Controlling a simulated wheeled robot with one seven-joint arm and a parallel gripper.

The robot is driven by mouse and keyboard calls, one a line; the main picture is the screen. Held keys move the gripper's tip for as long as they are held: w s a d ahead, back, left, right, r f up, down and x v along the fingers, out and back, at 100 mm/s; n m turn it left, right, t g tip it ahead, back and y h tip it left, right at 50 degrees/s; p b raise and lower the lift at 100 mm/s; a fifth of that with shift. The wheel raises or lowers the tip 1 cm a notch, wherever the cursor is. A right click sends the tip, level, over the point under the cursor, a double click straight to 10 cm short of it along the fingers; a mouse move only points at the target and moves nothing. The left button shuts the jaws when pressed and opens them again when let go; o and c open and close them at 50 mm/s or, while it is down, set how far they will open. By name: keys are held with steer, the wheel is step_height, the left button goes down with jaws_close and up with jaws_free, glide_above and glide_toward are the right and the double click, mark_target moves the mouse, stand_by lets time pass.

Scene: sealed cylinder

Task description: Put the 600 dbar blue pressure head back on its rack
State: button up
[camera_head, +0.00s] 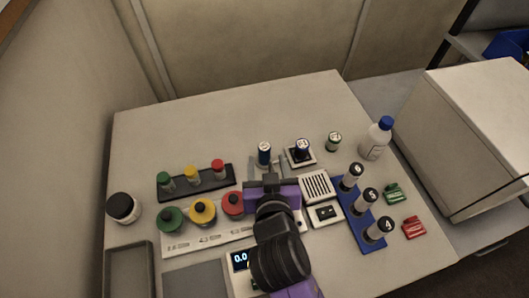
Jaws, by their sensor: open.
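A small upright cylinder with a dark blue body and pale top (264,155) stands just beyond my gripper (266,166). Another blue-sided cylinder with a pale top (302,147) stands on a small black-and-white square base (300,160) to its right. Their labels are too small to read, so I cannot tell which is the 600 dbar head. My gripper is open, its grey fingers pointing away from me, one to each side of the nearer cylinder. I cannot tell whether they touch it.
A green-ringed cylinder (334,141) and a blue-capped bottle (375,139) stand at the back right. A dark rack (209,190) of coloured vials and coloured knobs (203,213) lie left. Green (392,193) and red (413,226) blocks lie right. The back left table is clear.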

mark_target(265, 154)
steer(key=p+x, duration=0.1)
steer(key=x, duration=0.4)
steer(key=shift+w+a, duration=0.1)
steer(key=shift+w, duration=0.3)
jaws_close()
